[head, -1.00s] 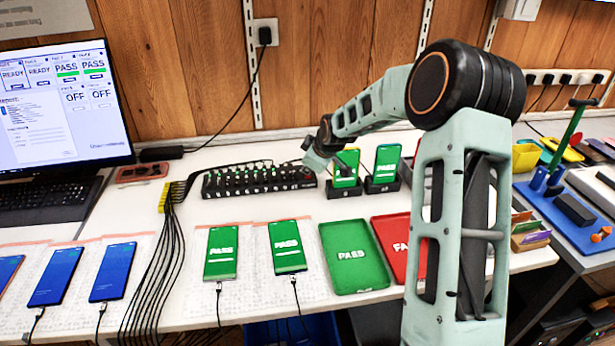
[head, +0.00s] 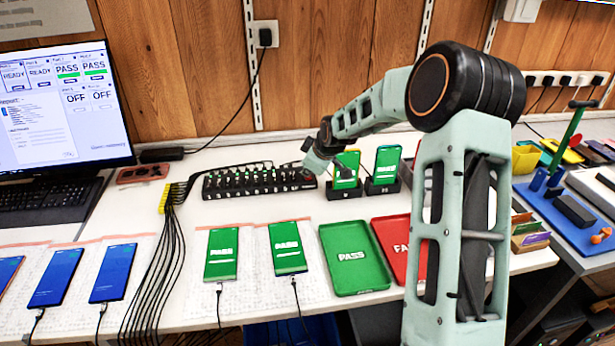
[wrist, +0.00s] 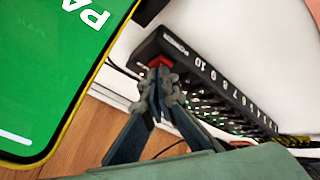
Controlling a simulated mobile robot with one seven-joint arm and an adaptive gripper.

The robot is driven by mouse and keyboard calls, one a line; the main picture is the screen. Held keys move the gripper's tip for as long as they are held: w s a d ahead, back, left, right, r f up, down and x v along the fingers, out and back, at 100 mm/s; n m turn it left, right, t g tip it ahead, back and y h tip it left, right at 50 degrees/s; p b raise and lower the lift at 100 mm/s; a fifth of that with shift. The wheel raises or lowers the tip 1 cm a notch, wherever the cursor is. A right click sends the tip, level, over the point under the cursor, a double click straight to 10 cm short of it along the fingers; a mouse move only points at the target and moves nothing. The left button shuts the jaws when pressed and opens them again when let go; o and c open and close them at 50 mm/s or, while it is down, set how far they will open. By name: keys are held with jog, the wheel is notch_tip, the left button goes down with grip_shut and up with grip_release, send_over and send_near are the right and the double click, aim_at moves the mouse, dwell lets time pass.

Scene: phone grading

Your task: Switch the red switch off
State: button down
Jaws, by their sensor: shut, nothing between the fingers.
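The red switch (wrist: 160,62) sits at the power-labelled end of a black multi-port hub (wrist: 178,48) in the wrist view. My gripper (wrist: 160,76) is shut and empty, with its tips right at the red switch and covering part of it. Whether the tips touch the switch, and which way it is set, I cannot tell. In the head view the hub (head: 225,190) lies on the white table, and my wrist is above its right end.
A green-screened phone (head: 346,170) stands in a dock close to my wrist; it fills the left of the wrist view (wrist: 50,70). A second docked phone (head: 387,162) is beside it. Green (head: 352,280) and red trays (head: 388,228) lie in front. Cables run left from the hub.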

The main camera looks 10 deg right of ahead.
jog(key=shift+d, duration=0.3)
jog(key=shift+w+r+p, duration=0.1)
jog(key=shift+r+p, duration=0.05)
jog(key=shift+p, duration=0.15)
jog(key=r+p, duration=0.2)
jog(key=r, duration=0.1)
jog(key=r+p, duration=0.1)
jog(key=r, duration=0.1)
jog(key=shift+w+a+r, duration=0.1)
jog(key=shift+w, duration=0.3)
jog(key=shift+s+f+b, duration=0.15)
jog(key=shift+f+b, duration=0.6)
jog(key=shift+f, duration=0.45)
jog(key=shift+s+f+b, duration=0.15)
jog(key=shift+f+b, duration=0.6)
jog(key=shift+f, duration=0.45)
jog(key=shift+f, duration=0.4)
